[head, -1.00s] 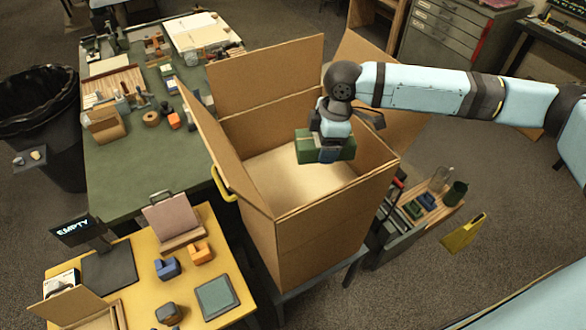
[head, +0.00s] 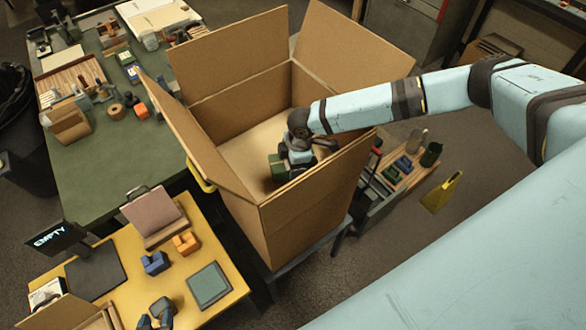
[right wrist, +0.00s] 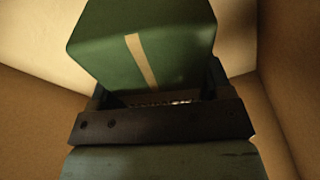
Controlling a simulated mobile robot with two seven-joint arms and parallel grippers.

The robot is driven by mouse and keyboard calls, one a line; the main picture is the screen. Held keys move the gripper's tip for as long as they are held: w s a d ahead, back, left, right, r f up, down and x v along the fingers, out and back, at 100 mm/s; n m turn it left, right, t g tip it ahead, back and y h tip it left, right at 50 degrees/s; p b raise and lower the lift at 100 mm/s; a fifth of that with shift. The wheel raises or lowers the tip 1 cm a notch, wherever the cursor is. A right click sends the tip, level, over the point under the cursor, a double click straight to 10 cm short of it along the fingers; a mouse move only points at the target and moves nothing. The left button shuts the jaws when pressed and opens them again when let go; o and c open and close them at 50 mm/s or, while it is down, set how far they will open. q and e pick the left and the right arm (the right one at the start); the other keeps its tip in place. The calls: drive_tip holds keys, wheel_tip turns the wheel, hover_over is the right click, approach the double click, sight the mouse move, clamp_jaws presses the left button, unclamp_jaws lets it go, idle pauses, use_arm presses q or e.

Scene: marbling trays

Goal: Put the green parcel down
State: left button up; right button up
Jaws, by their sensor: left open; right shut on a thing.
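The green parcel (head: 279,168) is inside the big open cardboard box (head: 298,215), low down by the near wall. In the right wrist view the parcel (right wrist: 165,60) shows a pale stripe and sits between the jaws. My right gripper (head: 294,158) is shut on it; the near wall partly hides both. It also shows in the right wrist view (right wrist: 160,102). I cannot tell whether the parcel touches the box floor. My left gripper (head: 156,319) shows only by its tips at the bottom edge, open, beside a small dark grey block (head: 162,305) on the yellow table.
The box's flaps stand open, and its visible floor is bare. A green workbench (head: 110,170) is behind. A low tool cart (head: 385,195) stands right of the box.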

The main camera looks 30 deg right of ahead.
wheel_tip(320, 180, down, 4)
drive_tip(key=shift+r+p, duration=0.1)
drive_tip(key=shift+p, duration=0.2)
drive_tip(key=shift+f, duration=0.35)
drive_tip(key=o, duration=1.1)
use_arm(q)
drive_tip(key=shift+w+r, duration=0.15)
use_arm(e)
drive_tip(key=r, duration=0.3)
drive_tip(key=d+r+b, duration=0.1)
drive_tip(key=r, duration=0.7)
drive_tip(key=shift+s+d+r+b, duration=0.15)
drive_tip(key=shift+s+d+b, duration=0.05)
drive_tip(key=shift+d+b, duration=0.1)
use_arm(q)
drive_tip(key=shift+f, duration=0.55)
use_arm(e)
drive_tip(key=shift+d+r, duration=0.1)
drive_tip(key=shift+r, duration=0.4)
